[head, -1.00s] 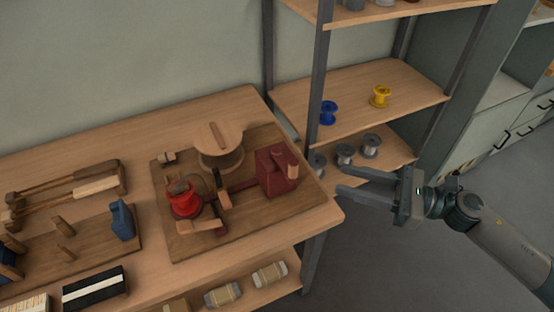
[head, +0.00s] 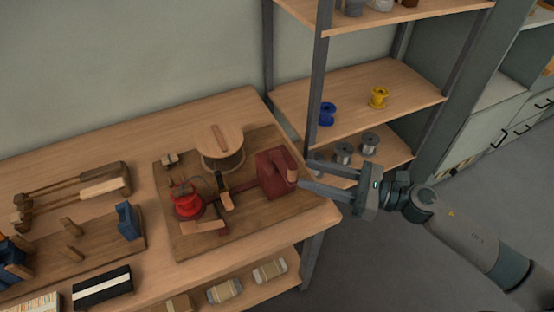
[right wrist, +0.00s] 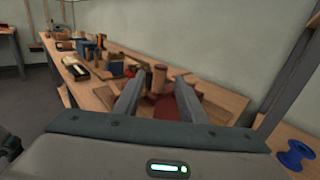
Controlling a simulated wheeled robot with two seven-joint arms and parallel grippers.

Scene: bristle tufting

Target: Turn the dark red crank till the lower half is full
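The dark red crank part (head: 274,173) stands at the right end of the wooden board (head: 185,245) on the bench, with a short wooden handle (head: 292,176) on its right side. My right gripper (head: 303,175) is open, its two fingers pointing left at the handle, the tips close to it. In the right wrist view the wooden handle (right wrist: 159,76) shows between the open fingers (right wrist: 158,92), with dark red (right wrist: 167,108) behind and below. Contact cannot be told. A round wooden disc (head: 220,141) tops a drum on the board; its fill cannot be read. My left gripper is out of view.
A bright red spool (head: 187,203) sits on the board's left part. A shelf post (head: 315,80) rises just behind the right gripper. The shelves hold a blue spool (head: 327,114), a yellow spool (head: 379,97) and grey spools. Floor to the right is clear.

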